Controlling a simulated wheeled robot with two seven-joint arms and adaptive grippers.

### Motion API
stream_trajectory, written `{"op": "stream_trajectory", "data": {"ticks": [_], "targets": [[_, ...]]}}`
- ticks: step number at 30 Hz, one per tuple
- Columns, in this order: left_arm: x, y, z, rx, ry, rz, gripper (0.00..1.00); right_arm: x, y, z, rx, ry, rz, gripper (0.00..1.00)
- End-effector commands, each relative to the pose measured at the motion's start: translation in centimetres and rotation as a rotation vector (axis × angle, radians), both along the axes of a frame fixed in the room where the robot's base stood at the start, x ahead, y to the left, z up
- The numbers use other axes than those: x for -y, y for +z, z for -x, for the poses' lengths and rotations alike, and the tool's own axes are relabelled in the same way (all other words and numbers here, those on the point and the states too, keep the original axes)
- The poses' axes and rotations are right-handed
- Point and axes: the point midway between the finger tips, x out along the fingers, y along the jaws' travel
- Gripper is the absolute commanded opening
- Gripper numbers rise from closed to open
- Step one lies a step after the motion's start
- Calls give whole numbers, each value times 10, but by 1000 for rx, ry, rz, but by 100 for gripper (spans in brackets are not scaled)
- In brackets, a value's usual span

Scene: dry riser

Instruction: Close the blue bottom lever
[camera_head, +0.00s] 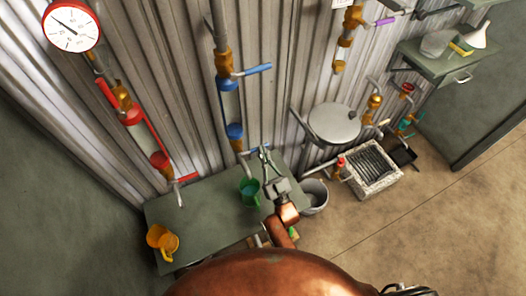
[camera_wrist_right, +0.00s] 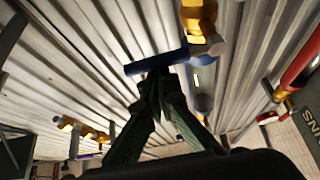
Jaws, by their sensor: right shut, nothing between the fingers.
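The blue bottom lever (camera_head: 248,152) sticks out sideways from the brass outlet at the foot of the blue-collared pipe. In the right wrist view the blue lever (camera_wrist_right: 157,62) lies across the view, just beyond the fingertips. My right gripper (camera_head: 264,151) is shut and empty, its tips at or very close to the lever's outer part. It also shows in the wrist view (camera_wrist_right: 154,82), where the fingers overlap the lever's lower edge. I cannot tell whether they touch. My left gripper is not in view.
A blue top lever (camera_head: 252,70) sits higher on the same pipe. A red pipe (camera_head: 134,118) is to the left; a bucket (camera_head: 315,197) stands right.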

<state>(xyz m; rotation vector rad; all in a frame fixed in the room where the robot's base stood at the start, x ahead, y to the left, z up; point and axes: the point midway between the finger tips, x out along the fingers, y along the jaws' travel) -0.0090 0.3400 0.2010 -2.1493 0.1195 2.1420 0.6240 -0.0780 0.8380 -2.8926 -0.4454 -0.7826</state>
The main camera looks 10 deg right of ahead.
Motion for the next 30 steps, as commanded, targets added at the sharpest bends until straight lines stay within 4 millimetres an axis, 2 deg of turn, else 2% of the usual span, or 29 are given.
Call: {"op": "stream_trajectory", "data": {"ticks": [11,14,21,24,30], "targets": [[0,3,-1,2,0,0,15,0,3,0,-1,0,2,0],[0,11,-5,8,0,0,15,0,12,1,1,0,1,0],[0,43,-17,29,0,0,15,0,50,6,5,3,1,0],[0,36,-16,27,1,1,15,8,24,28,-4,3,2,0],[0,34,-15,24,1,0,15,20,2,62,-4,1,1,0]]}}
